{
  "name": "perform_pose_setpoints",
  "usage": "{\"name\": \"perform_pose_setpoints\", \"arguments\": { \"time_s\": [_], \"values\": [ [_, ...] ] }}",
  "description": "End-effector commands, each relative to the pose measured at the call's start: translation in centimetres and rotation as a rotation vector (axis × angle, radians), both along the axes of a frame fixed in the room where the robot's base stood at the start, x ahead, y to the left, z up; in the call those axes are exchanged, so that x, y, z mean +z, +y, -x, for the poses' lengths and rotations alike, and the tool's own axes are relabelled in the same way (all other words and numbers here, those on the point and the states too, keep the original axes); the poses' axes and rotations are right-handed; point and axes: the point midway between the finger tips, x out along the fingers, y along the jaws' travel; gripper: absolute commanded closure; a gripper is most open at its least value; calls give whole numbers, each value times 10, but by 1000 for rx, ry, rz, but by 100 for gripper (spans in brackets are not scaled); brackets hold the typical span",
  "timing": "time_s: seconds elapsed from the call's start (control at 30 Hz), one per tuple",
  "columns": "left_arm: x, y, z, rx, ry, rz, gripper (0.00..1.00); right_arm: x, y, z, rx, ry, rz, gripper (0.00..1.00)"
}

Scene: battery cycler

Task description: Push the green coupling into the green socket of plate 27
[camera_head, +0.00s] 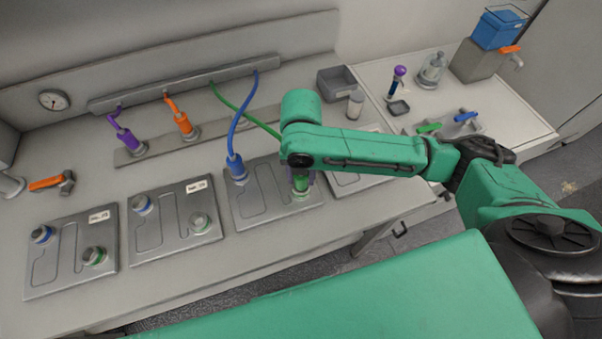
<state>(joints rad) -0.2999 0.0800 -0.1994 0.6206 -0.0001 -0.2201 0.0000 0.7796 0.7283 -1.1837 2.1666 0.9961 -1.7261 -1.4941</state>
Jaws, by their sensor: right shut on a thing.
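The green coupling (301,184) is at the right part of the third plate from the left (262,208), on the end of the green hose (238,112), which runs behind my right arm. My right gripper (301,177) points down there and is shut on the coupling. The green socket is hidden under the coupling and gripper, so I cannot tell how deep the coupling sits. A blue coupling (236,167) stands upright on the same plate's blue socket. No number shows on this plate; the other labels are too small to read. My left gripper is out of view.
Two plates (150,258) (45,285) with capped sockets lie to the left. A fourth plate (345,184) is partly behind my arm. Purple (126,139) and orange (184,124) couplings stand behind. A grey bin (336,82) and jar (355,104) stand farther back.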

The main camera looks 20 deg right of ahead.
Motion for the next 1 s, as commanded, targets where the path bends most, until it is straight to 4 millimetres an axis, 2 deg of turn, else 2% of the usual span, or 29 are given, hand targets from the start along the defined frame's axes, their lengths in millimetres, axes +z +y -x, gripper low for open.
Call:
{"name": "perform_pose_setpoints", "arguments": {
  "time_s": [0.8, 0.83, 0.9, 1.0],
  "values": [
    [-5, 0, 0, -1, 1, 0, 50, -10, 0, 0, 0, 0, 0, 100],
    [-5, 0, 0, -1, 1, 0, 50, -10, 0, 0, 0, 0, 0, 46],
    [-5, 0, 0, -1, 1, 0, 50, -10, 0, 0, 0, 0, 0, 19],
    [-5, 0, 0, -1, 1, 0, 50, -10, 0, 0, 0, 0, 0, 18]
  ]
}}
